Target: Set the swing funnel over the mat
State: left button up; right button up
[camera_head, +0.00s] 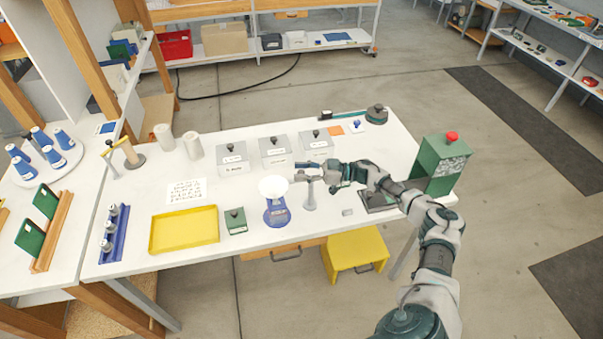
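A small grey post (309,196) with a short crosspiece at its top stands on the white table, right of a blue device (277,214) topped by a white bowl (273,187). The post looks like the swing funnel's stand, but the funnel is too small to make out. My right gripper (306,169) reaches in from the right, fingers pointing left, at the post's top; contact and finger opening are unclear. A dark flat plate (379,205), possibly the mat, lies under my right forearm and is partly hidden. My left gripper is out of view.
A green box with a red button (447,160) stands at the table's right end. Grey labelled boxes (275,151) stand behind my gripper. A yellow tray (184,230) and small green box (236,221) lie left. A small grey piece (347,212) lies near the front edge.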

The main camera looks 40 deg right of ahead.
jog(key=shift+s+d+f, duration=0.1)
jog(key=shift+f, duration=0.1)
jog(key=shift+s+d, duration=0.2)
jog(key=shift+d, duration=0.1)
jog(key=v, duration=1.1)
jog(key=shift+w+d+f, duration=0.1)
